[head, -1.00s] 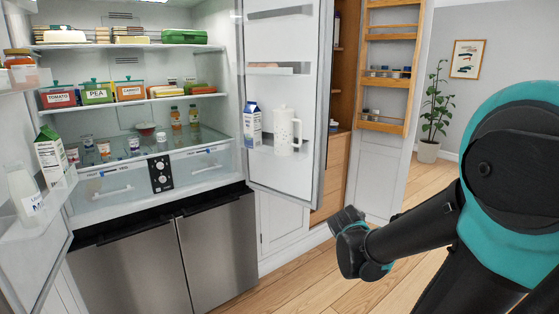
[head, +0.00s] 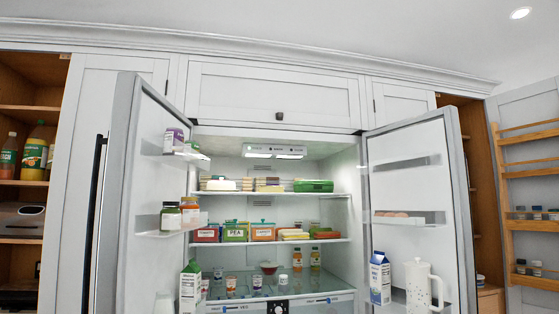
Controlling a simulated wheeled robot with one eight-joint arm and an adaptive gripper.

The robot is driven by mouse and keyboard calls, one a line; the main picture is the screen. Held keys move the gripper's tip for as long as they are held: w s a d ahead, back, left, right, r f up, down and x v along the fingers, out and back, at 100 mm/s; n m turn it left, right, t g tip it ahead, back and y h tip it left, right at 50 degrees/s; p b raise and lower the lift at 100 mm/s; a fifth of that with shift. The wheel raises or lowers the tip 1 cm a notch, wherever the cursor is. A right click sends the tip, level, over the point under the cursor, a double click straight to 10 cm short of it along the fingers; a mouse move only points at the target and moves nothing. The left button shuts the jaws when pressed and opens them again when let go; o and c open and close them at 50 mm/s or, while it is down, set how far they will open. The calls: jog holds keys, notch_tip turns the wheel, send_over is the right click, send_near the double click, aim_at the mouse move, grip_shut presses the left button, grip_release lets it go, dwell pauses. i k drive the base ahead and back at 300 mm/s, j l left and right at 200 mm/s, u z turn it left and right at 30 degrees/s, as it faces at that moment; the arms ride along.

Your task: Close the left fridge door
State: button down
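The left fridge door (head: 135,215) stands wide open at the left of the head view, swung out toward me. Its inner side faces right and carries shelves with jars (head: 171,216) and a green-topped carton (head: 190,286). A long dark handle (head: 96,215) shows on its outer side. The right fridge door (head: 418,200) is also open, with a blue and white carton (head: 380,278) and a white pitcher (head: 420,286) on its lower shelf. The fridge interior (head: 270,190) is lit between the doors. My gripper and arm are out of this view.
An open cupboard (head: 25,150) with bottles stands left of the fridge. White upper cabinets (head: 275,93) run above it. At the far right is an open pantry door with wooden racks (head: 530,200). The floor is out of view.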

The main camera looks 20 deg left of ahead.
aim_at(135, 261)
jog(key=k+j+u, duration=0.15)
jog(key=j+u, duration=0.25)
jog(key=j, duration=1.25)
jog(key=i+j+u, duration=0.1)
jog(key=j+u, duration=0.25)
jog(key=j, duration=1.3)
jog(key=k+l+z, duration=0.15)
jog(key=k+z, duration=0.25)
